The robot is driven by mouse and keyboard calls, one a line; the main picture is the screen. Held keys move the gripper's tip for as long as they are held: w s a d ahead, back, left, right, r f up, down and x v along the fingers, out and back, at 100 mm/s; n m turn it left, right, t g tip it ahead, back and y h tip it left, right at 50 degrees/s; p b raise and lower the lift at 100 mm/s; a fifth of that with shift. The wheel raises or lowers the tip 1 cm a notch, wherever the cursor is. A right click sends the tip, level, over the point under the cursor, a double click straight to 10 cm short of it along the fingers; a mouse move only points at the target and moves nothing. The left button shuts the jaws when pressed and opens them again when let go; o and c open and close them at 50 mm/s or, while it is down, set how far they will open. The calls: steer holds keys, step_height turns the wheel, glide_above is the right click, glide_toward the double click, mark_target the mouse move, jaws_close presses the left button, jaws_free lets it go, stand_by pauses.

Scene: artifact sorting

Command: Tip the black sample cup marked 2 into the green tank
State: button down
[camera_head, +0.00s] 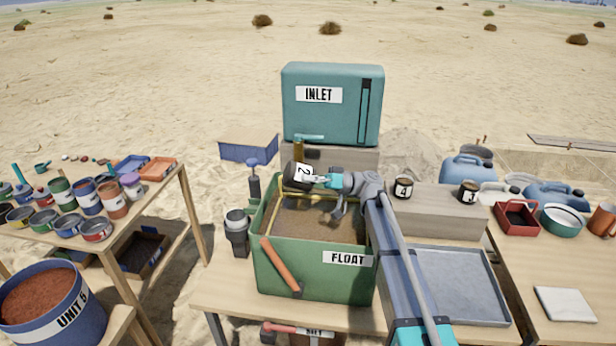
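The black sample cup (288,177) has a white label reading 2 that is turned on its side. It lies tilted over, high above the back left part of the green tank. My gripper (318,180) is at the cup's right side and appears shut on it; the fingertips are small and partly hidden against the label. The green tank (312,279), labelled FLOAT, stands on the wooden table with brown content inside. The cup's mouth seems to face left or away, and I cannot see whether anything falls from it.
Two other black cups, one marked 4 (403,188) and another (468,192), stand on a grey block (437,222) to the right. The teal INLET box (332,106) is behind the tank. An orange-handled tool (281,264) leans on the tank's front. A grey tray (462,287) lies right.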

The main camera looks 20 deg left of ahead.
steer(key=shift+r+m+t+h+p, duration=0.1)
steer(key=shift+r+t+h+p, duration=0.35)
steer(key=shift+h+p, duration=1)
steer(key=shift+r+m+t+h+p, duration=0.15)
steer(key=shift+t+h+p, duration=0.4)
steer(key=shift+p, duration=1.8)
steer(key=shift+r+m+t+h+p, duration=0.1)
steer(key=shift+r+t+h+p, duration=0.5)
steer(key=shift+p, duration=1.3)
steer(key=t+h+p, duration=0.1)
steer(key=h+p, duration=0.1)
steer(key=p, duration=0.2)
steer(key=t+h+p, duration=0.2)
steer(key=h+p, duration=0.1)
steer(key=p, duration=0.2)
steer(key=shift+r, duration=0.35)
steer(key=t+h+p, duration=0.1)
steer(key=h+p, duration=0.1)
steer(key=r+t+h+p, duration=0.1)
steer(key=h+p, duration=0.1)
steer(key=p, duration=0.1)
steer(key=shift+m+t+h, duration=0.25)
steer(key=shift+t+h, duration=0.05)
steer(key=shift+r+t+h+p, duration=0.2)
steer(key=shift+t+h+p, duration=0.4)
steer(key=shift+h+p, duration=0.4)
steer(key=shift+r+t+h, duration=0.2)
steer(key=shift+t+h, duration=0.4)
steer(key=shift+h, duration=0.8)
steer(key=shift+f, duration=0.1)
